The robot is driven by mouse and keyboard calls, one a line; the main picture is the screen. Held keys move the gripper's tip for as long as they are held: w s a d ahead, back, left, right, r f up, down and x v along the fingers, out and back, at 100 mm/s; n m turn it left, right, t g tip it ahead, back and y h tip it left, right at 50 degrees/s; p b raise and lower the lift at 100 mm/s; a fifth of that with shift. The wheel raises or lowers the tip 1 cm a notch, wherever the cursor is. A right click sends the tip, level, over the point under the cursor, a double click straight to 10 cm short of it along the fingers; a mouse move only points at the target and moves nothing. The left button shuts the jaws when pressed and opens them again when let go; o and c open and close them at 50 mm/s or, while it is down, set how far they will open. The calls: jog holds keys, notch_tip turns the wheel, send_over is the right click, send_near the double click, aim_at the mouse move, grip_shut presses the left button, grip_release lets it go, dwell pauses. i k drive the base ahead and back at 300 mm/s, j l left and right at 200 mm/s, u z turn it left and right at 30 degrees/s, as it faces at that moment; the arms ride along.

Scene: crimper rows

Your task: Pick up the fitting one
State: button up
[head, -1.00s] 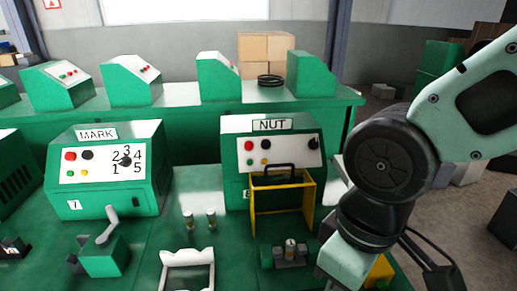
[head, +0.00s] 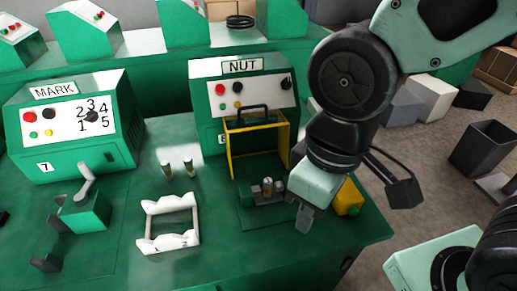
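Two small upright metal fittings, the left one (head: 166,171) and the right one (head: 188,168), stand side by side on the green bench behind a white frame-like holder (head: 168,224). Another small fitting (head: 268,186) sits in the grey fixture in front of the NUT machine (head: 243,100), inside its yellow guard frame (head: 231,150). My gripper (head: 304,218) points down just right of that fixture, apart from the two standing fittings. Its fingers look like one grey block from here, so I cannot tell whether they are open.
The MARK machine (head: 82,125) stands at the left, with a green hand-lever device (head: 82,212) in front of it. A yellow object (head: 348,198) lies right of my gripper by the bench edge. The bench front is mostly clear. A dark bin (head: 484,145) stands on the floor at right.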

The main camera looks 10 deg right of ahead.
aim_at(267, 182)
jog(key=j+z, duration=0.4)
jog(key=k+j+z, duration=0.2)
jog(key=j+z, duration=0.15)
jog(key=k+j+z, duration=0.2)
jog(key=j+z, duration=0.2)
jog(key=j, duration=0.1)
